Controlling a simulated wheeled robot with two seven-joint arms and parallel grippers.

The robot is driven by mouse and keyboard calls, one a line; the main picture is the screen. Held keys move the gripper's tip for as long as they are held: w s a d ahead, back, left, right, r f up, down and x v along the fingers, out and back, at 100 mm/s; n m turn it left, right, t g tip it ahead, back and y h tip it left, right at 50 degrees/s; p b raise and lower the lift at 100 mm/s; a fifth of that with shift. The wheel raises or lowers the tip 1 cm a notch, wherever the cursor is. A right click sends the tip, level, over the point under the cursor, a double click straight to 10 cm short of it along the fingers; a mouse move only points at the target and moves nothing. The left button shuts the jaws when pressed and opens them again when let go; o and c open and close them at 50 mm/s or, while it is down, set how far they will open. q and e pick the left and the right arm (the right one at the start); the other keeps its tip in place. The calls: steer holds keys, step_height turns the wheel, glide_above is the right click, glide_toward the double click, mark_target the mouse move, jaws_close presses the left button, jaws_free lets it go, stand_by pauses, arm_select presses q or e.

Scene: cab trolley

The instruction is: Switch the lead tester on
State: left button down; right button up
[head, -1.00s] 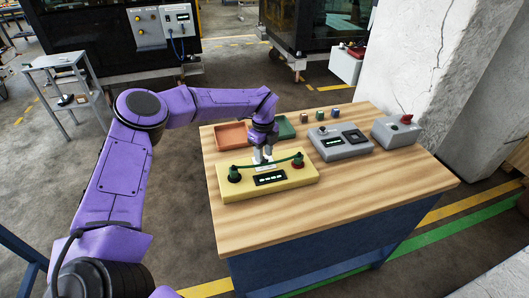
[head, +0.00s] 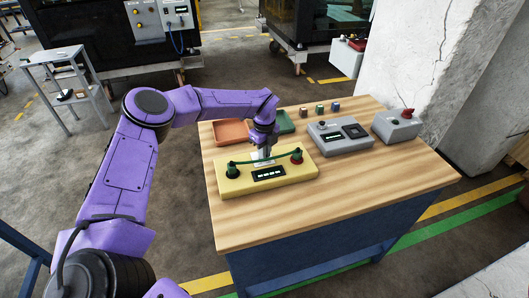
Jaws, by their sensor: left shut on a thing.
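The yellow lead tester (head: 240,188) lies on the near left part of the wooden bench top. It has a dark display (head: 269,174) with lit pale segments. Whether the ends are fully seated is too small to tell. My left gripper (head: 264,153) points down over the tester's middle, shut on the lead and hiding part of it. My right gripper is out of view.
Behind the tester are an orange tray (head: 231,132) and a green tray (head: 285,124). To the right stand a grey box (head: 345,147) with a small display and a grey box (head: 395,132) with a red knob. The bench's front is clear.

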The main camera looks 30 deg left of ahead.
arm_select(q)
steer(key=shift+s+f+m+b, duration=0.15)
steer(key=shift+f+m+b, duration=0.2)
steer(key=shift+m+b, duration=0.45)
steer(key=m+b, duration=0.1)
steer(key=m, duration=0.1)
steer(key=shift+s+m, duration=0.15)
steer(key=shift+m, duration=0.25)
steer(key=m, duration=0.1)
steer(key=m+b, duration=0.1)
steer(key=m, duration=0.1)
steer(key=shift+s+a+m, duration=0.15)
steer(key=shift+a+m, duration=0.05)
steer(key=shift+m, duration=0.1)
steer(key=shift+s+a+m, duration=0.1)
steer(key=shift+m, duration=1.6)
steer(key=c, duration=1.4)
jaws_free()
steer(key=shift+o, duration=1.2)
steer(key=shift+r, duration=0.1)
